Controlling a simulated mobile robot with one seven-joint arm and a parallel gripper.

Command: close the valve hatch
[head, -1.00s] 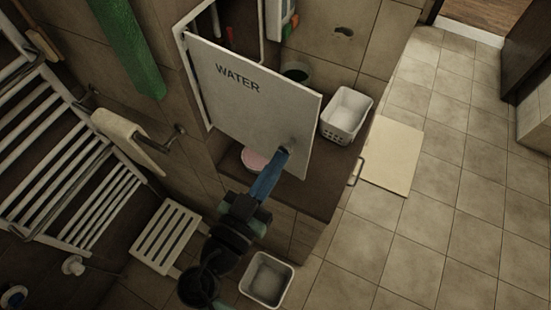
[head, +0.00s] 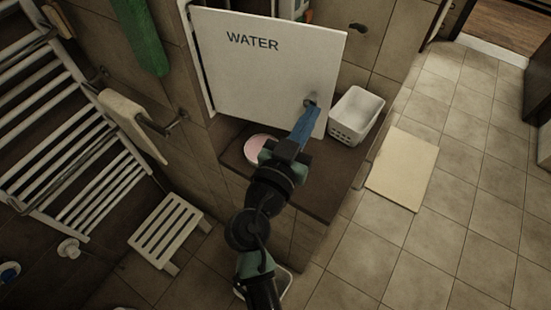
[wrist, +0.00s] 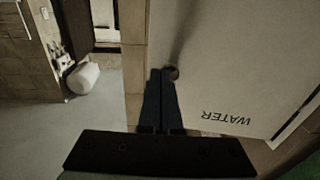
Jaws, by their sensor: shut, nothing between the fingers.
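The valve hatch (head: 262,75) is a white panel marked WATER, hinged on its left side. It stands part-way open in front of its wall opening, whose frame (head: 200,62) shows along the left. In the wrist view the hatch (wrist: 235,60) fills the right half, with the lettering upside down.
Below the hatch is a dark counter (head: 315,200) with a pink-white dish (head: 262,148) and a white basket (head: 356,114). A slatted stool (head: 168,232) and towel rack (head: 85,150) are at left. Tiled floor with a pale mat (head: 403,168) is open at right.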

